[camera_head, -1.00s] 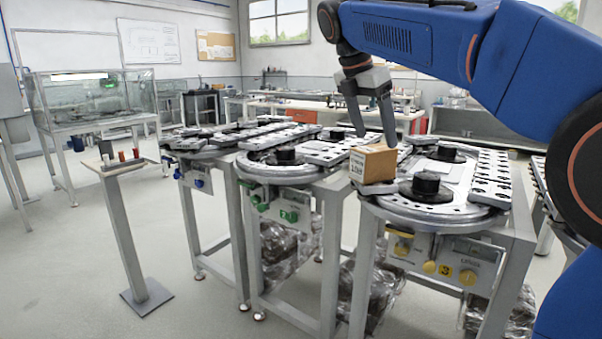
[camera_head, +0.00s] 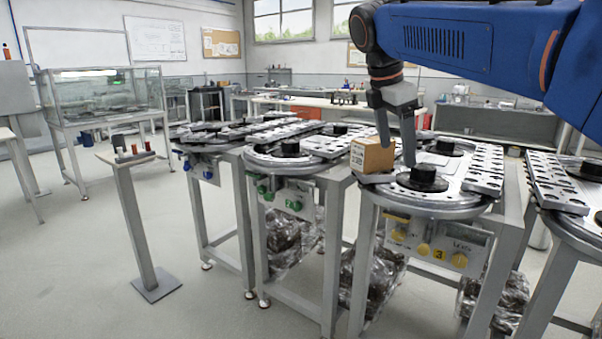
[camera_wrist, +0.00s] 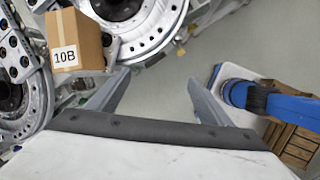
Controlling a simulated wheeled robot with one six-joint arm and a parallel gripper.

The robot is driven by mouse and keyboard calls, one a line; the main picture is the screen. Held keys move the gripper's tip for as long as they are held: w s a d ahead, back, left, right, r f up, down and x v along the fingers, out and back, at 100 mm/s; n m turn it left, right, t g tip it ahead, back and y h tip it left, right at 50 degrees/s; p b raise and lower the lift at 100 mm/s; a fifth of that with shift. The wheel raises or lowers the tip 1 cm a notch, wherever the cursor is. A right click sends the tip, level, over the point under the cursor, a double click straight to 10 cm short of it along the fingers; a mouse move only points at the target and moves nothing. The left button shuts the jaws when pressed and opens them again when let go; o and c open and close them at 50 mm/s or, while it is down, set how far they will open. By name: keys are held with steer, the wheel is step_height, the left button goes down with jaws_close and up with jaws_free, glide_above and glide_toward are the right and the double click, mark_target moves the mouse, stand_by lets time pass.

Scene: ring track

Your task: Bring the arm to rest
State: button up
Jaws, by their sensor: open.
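My gripper (camera_head: 396,138) hangs from my blue arm, fingers pointing down, above the ring track station with the yellow knobs (camera_head: 432,202). In the head view its fingers are spread, with nothing seen between them. In the wrist view my gripper (camera_wrist: 160,95) is also open, with bare floor between the fingers. A brown box (camera_head: 372,155) sits on the left edge of that station, near the left finger in the picture. In the wrist view the box (camera_wrist: 75,40) carries the label "10B" and lies left of the fingers, apart from them.
A station with green knobs (camera_head: 284,200) stands to the left, and one with blue knobs (camera_head: 197,168) beyond it. Another track (camera_head: 562,185) stands at right. A thin post (camera_head: 140,220) with small items on top stands at left. The floor (camera_head: 90,290) at front left is clear.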

steer(key=s+d+f+m+t+y, duration=0.1)
steer(key=s+d+f+m, duration=0.3)
steer(key=s+f+m, duration=0.6)
steer(key=s+d+f+m+t+y, duration=0.1)
steer(key=s+d+f+m+y, duration=0.1)
steer(key=s+f+m, duration=0.8)
steer(key=s+d+f, duration=0.1)
steer(key=s+f, duration=0.6)
steer(key=f, duration=0.3)
steer(key=shift+s+d+f+m+t, duration=0.15)
steer(key=shift+d+f+m+t, duration=0.15)
steer(key=shift+d+f, duration=0.1)
steer(key=shift+r, duration=0.1)
